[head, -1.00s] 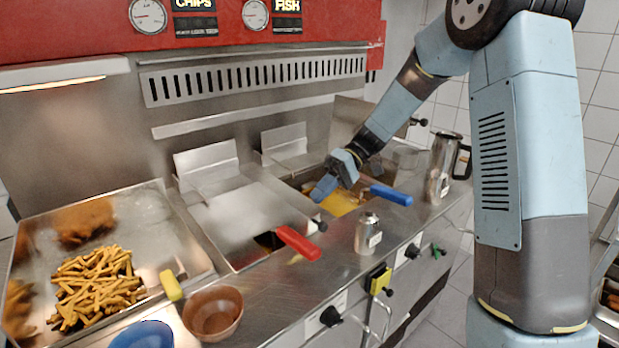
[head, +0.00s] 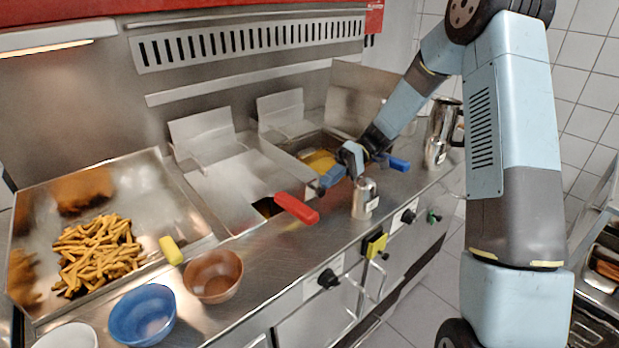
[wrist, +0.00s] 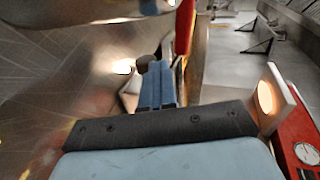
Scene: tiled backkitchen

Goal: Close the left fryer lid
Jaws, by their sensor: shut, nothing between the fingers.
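The left fryer lid (head: 235,185) is a flat steel panel lying down over the left fryer. A narrow dark gap shows at its front, beside the red basket handle (head: 297,208). The red handle (wrist: 185,25) shows just beyond.
The right fryer (head: 318,160) is open, its lid (head: 358,95) raised, with a blue basket handle (head: 398,163). A metal shaker (head: 365,200) stands close to my gripper. Bowls, a yellow object (head: 171,250) and a tray of chips (head: 150,200) lie left.

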